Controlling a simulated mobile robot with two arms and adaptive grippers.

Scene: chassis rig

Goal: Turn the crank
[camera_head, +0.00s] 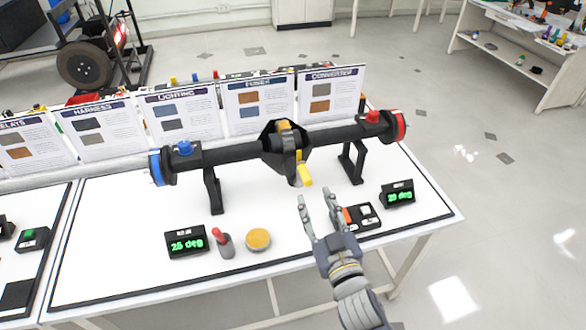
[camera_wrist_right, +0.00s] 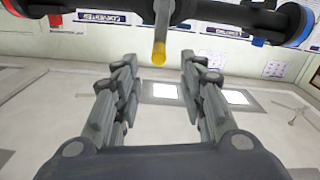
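The crank is a dark arm at the middle of a black axle (camera_head: 230,152), with a yellow handle (camera_head: 305,175) hanging down toward the front. The handle also shows in the right wrist view (camera_wrist_right: 159,53), beyond the fingers and between them. My right gripper (camera_head: 317,203) is open and empty, just in front of and below the handle, apart from it. Its two fingers stand wide apart in the right wrist view (camera_wrist_right: 158,75). My left gripper is not in view.
The axle rests on black stands (camera_head: 213,190) on a white table (camera_head: 120,240). Two displays read 25 deg, one at left (camera_head: 186,242) and one at right (camera_head: 398,194). A red-topped lever (camera_head: 224,243), a yellow button (camera_head: 258,239) and a switch box (camera_head: 363,216) sit in front. Printed cards (camera_head: 258,103) stand behind.

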